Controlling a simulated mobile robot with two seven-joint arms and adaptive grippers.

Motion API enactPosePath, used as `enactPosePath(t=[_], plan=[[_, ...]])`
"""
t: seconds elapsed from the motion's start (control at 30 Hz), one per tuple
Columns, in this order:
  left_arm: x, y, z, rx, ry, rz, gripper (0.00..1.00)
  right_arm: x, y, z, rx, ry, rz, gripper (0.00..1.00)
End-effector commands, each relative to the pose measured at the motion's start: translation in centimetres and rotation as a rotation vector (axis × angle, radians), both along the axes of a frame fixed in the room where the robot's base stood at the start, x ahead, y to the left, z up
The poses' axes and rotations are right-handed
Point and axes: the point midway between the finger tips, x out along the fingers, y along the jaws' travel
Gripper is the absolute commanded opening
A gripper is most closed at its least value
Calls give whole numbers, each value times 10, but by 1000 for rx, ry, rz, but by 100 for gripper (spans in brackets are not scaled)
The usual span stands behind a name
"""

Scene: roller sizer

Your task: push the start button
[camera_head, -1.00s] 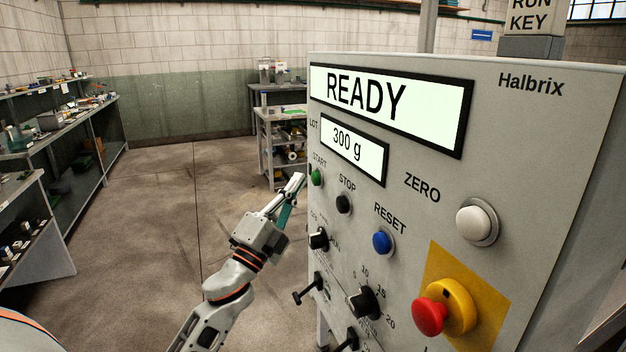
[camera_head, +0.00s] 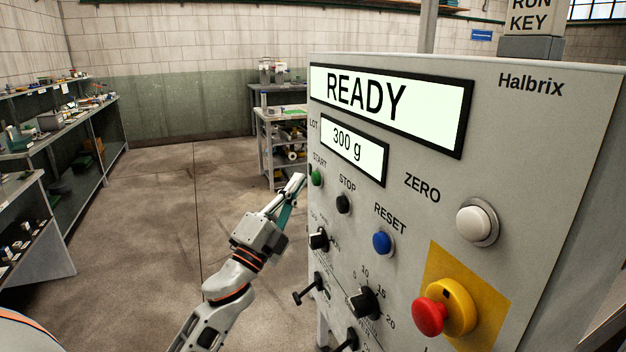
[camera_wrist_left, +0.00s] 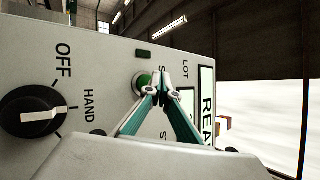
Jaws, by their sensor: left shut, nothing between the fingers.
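The green start button (camera_head: 317,177) is on the grey control panel (camera_head: 540,150), below the START label. My left gripper (camera_head: 299,179) is shut and empty, with its tips just left of the button in the head view. In the left wrist view the gripper's closed tips (camera_wrist_left: 157,84) lie right beside the green button (camera_wrist_left: 141,84) and overlap its edge. I cannot tell whether they touch it. The large display (camera_head: 390,105) reads READY. My right gripper is not in view.
Close by are the black stop button (camera_head: 343,204), the blue reset button (camera_head: 382,242), the white zero button (camera_head: 477,223) and a red emergency knob (camera_head: 429,316). Black selector knobs (camera_head: 318,239) sit below. The floor left of the panel is free.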

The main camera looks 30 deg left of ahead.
Motion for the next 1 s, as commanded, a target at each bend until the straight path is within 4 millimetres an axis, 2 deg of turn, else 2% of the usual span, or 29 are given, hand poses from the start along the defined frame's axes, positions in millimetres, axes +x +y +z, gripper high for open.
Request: enactPosePath(t=[1.0], plan=[[7, -6, 0, 0, 0, 0, 0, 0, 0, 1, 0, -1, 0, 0]])
